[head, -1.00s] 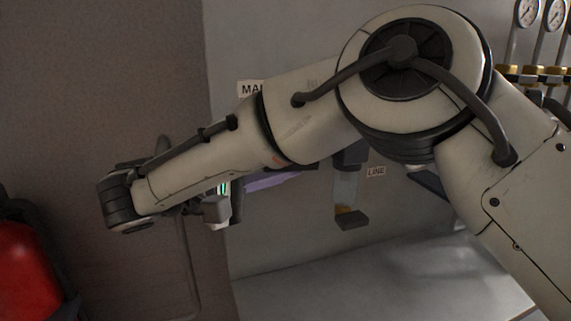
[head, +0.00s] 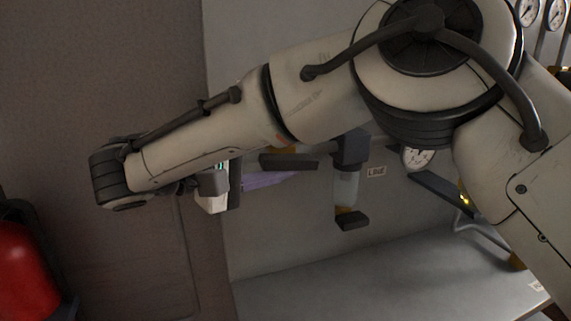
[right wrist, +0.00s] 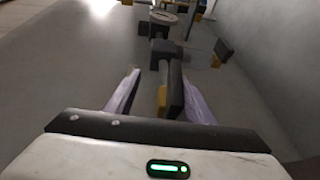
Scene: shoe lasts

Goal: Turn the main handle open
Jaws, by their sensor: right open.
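The main handle, a dark flat bar (head: 290,162), sticks out from the pipework on the grey wall in the head view. In the right wrist view the handle (right wrist: 176,90), with a yellow part beside it, stands between the two lilac fingers of my right gripper (right wrist: 160,98). The gripper is open, and clear space shows between the left finger and the handle. The handle's dark end lies close to the right finger; I cannot tell whether they touch. In the head view the right gripper (head: 272,180) is partly hidden by my forearm. The left gripper is not in view.
A second dark handle (head: 351,220) hangs lower on the pipework, near the LINE label (head: 376,172). A gauge (head: 418,158) sits to its right, and more gauges are at the upper right. A red cylinder (head: 25,270) stands at the lower left. The grey ledge (head: 330,280) below is mostly clear.

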